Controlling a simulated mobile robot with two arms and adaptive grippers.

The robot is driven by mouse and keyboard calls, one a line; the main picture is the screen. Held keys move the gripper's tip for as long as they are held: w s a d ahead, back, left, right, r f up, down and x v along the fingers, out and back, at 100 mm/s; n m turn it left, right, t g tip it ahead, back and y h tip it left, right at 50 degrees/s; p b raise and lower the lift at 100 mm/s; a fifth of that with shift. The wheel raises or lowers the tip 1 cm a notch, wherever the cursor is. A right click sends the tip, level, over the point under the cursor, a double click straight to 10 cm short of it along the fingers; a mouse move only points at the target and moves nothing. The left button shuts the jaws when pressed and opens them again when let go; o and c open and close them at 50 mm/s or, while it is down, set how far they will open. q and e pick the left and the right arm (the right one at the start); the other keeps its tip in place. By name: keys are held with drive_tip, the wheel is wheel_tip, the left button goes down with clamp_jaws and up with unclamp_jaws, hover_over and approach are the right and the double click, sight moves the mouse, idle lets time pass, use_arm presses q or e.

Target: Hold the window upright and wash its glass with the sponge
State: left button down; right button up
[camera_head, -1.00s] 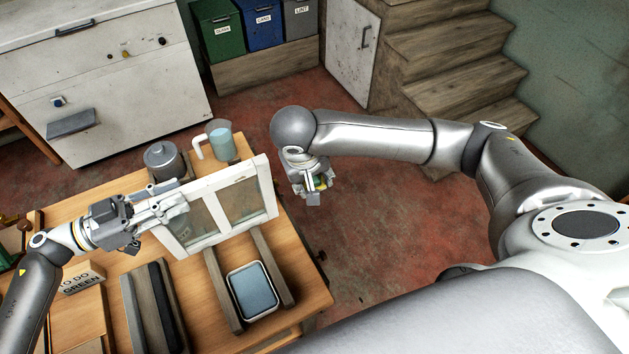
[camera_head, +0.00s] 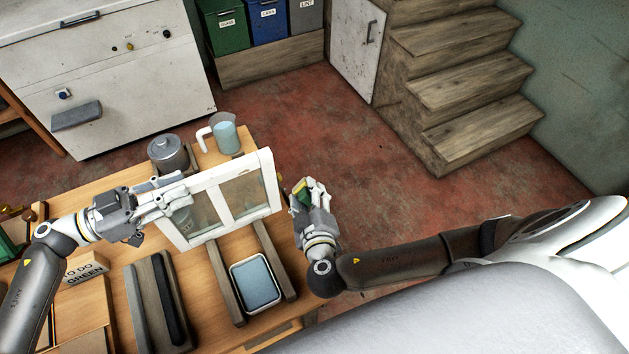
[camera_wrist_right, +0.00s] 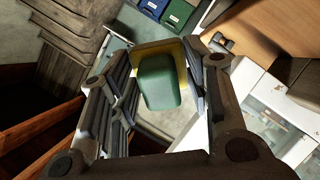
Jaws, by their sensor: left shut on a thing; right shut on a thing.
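The white-framed window (camera_head: 226,190), with two panes, stands upright on the bench. My left gripper (camera_head: 178,197) is shut on its left side. My right gripper (camera_head: 304,190) is beside the window's right end, apart from it in the head view, and is shut on the sponge. The sponge (camera_head: 301,192) is green and yellow; it also shows between the fingers in the right wrist view (camera_wrist_right: 160,82). The lower edge of the window is near the wooden rails, and I cannot tell whether it rests on them.
A shallow tray with a blue-grey inside (camera_head: 234,272) lies between two wooden rails (camera_head: 271,258) in front of the window. Behind the window stand a lidded metal pot (camera_head: 168,152) and a jug of blue liquid (camera_head: 225,137).

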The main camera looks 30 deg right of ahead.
sight(243, 184)
drive_tip(key=s+a+t+y, duration=0.1)
drive_tip(key=a, duration=0.1)
drive_tip(key=s+a+n+y, duration=0.1)
drive_tip(key=s+a, duration=0.1)
drive_tip(key=shift+s+a+n+t, duration=0.1)
drive_tip(key=shift+s+n+t, duration=0.2)
drive_tip(key=shift+t, duration=0.1)
drive_tip(key=s+a+r, duration=0.1)
drive_tip(key=a, duration=0.2)
drive_tip(key=s+a+r+n+t+y, duration=0.1)
drive_tip(key=a, duration=0.1)
drive_tip(key=s+a+r+t+y, duration=0.1)
drive_tip(key=s+a, duration=0.1)
drive_tip(key=a, duration=0.1)
drive_tip(key=shift+a+n, duration=0.3)
drive_tip(key=shift+n, duration=0.1)
drive_tip(key=shift+w, duration=2.9)
drive_tip(key=shift+w, duration=1.05)
drive_tip(key=shift+r, duration=1.55)
drive_tip(key=shift+w+r, duration=0.1)
drive_tip(key=shift+r, duration=1.4)
drive_tip(key=shift+f, duration=0.1)
